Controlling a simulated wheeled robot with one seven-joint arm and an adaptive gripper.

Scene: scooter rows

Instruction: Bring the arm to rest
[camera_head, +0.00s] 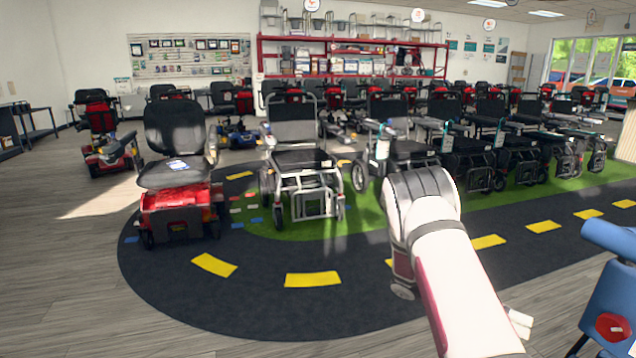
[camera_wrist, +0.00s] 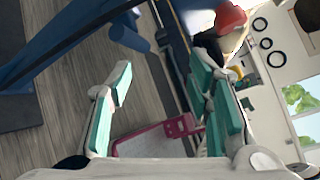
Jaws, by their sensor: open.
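My arm (camera_head: 445,255), white with dark red and a dark grey joint, reaches up from the lower right in the head view and bends at that joint. My gripper (camera_wrist: 165,85) shows in the wrist view, with teal-padded fingers spread apart and nothing between them. In the head view I cannot make out the fingers clearly.
A blue thing with a red disc (camera_head: 608,298) stands close at the right edge. A red scooter (camera_head: 180,195) and a grey wheelchair (camera_head: 300,165) stand ahead, with several more behind. Dark mat (camera_head: 330,312) and wood floor (camera_head: 70,270) are clear at front left.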

